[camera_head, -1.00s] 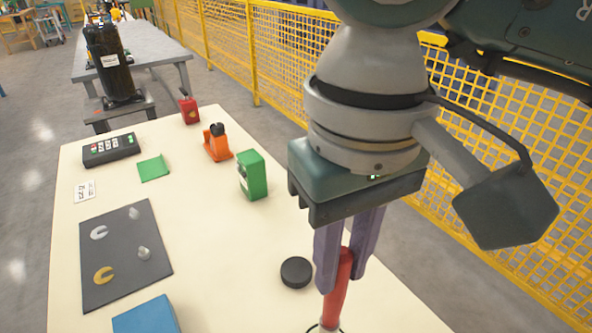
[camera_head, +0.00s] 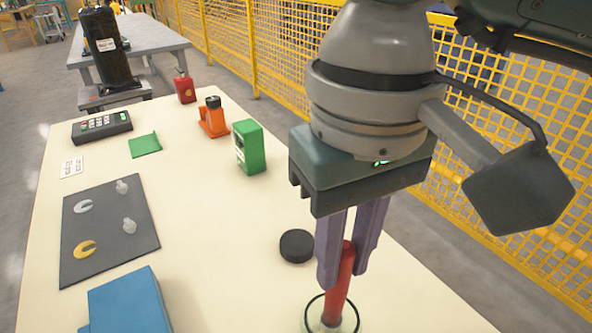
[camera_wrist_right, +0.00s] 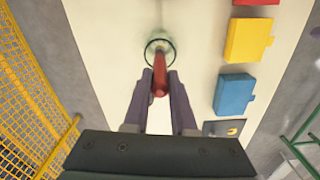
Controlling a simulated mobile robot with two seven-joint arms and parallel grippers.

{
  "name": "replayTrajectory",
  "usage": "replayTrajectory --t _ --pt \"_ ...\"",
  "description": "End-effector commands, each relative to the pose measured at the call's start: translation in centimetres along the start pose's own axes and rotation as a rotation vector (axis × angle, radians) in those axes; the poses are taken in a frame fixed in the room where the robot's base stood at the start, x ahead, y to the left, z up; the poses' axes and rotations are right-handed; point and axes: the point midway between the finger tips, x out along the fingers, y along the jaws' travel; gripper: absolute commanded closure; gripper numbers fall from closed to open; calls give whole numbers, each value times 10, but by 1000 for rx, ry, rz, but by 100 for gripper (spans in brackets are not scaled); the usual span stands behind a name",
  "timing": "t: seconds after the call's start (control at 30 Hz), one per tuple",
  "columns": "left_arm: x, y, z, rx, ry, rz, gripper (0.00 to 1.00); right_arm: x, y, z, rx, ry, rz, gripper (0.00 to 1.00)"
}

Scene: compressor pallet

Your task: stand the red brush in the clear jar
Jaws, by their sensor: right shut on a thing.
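My right gripper (camera_head: 345,278) is shut on the red brush (camera_head: 338,298), which points down and leans slightly in the head view. The clear jar (camera_head: 307,313) is at the bottom edge of the head view, where its round rim surrounds the brush's lower end; its base is cut off. In the right wrist view the brush (camera_wrist_right: 160,84) runs from between the fingers (camera_wrist_right: 161,74) to the middle of the jar's rim (camera_wrist_right: 148,46). The brush's lower end appears within the rim, but I cannot tell how deep. My left gripper is not in view.
A black puck (camera_head: 297,246) lies left of the gripper. A blue box (camera_head: 130,305), dark mat (camera_head: 108,228), green box (camera_head: 248,147) and orange object (camera_head: 213,120) are further left and back. Yellow mesh fencing (camera_head: 500,190) stands beyond the table's right edge.

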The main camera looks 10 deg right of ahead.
Motion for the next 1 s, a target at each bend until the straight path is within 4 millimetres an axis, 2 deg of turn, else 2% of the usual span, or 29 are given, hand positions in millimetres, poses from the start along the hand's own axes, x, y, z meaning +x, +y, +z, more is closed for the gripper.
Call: replayTrajectory --t 0.33,0.37,0.63,0.87,1.0 --pt "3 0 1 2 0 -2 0 2 0 0 0 0 0 100" --pt "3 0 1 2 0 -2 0 2 0 0 0 0 0 72" --pt "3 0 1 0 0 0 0 2 0 0 0 0 0 42" --pt "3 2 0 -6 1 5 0 2 0 0 0 0 0 41" --pt "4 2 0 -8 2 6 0 -6 0 -1 0 2 -1 41"
